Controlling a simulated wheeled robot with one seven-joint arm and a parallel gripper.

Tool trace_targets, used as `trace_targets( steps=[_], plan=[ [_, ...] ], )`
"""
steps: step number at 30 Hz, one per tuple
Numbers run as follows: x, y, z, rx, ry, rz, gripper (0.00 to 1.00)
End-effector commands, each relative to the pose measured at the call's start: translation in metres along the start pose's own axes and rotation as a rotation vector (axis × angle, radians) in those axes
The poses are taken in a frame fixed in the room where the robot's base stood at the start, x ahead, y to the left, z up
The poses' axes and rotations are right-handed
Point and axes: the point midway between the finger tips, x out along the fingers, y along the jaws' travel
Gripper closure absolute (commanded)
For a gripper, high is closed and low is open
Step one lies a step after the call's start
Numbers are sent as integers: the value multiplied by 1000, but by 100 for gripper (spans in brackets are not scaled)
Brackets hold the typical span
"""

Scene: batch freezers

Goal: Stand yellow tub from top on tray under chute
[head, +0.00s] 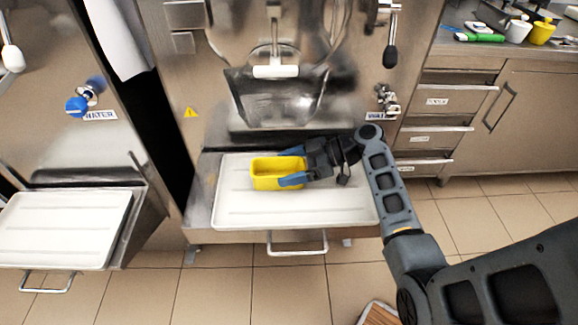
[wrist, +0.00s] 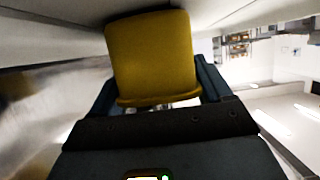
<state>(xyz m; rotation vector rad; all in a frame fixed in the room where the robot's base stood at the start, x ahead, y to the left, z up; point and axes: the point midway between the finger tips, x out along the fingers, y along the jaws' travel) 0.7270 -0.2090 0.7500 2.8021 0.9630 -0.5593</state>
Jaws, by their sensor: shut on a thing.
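The yellow tub (head: 270,176) is a small open rectangular box over the left half of the white tray (head: 330,207). My gripper (head: 291,168) reaches in from the right with its blue fingers on either side of the tub and is shut on it. The tub looks upright, at or just above the tray; I cannot tell whether it touches. In the wrist view the yellow tub (wrist: 152,55) fills the space between the fingers. The dark chute (head: 275,98) of the freezer is behind and above the tub.
A second white tray (head: 65,228) is at the left machine. A counter (head: 460,42) at top right carries a white cup (head: 517,31), another yellow container (head: 542,33) and a green item. A tray handle (head: 297,250) sticks out in front. Tiled floor is open in front.

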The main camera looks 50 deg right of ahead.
Motion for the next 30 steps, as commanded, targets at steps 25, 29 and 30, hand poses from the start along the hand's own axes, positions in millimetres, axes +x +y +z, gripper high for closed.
trace_targets(
  steps=[25, 29, 30],
  plan=[
    [-17, 1, 0, -1, 1, 2, 0],
    [-44, 1, 0, -1, 1, 4, 0],
    [-53, 1, 0, -1, 1, 5, 0]
  ],
)
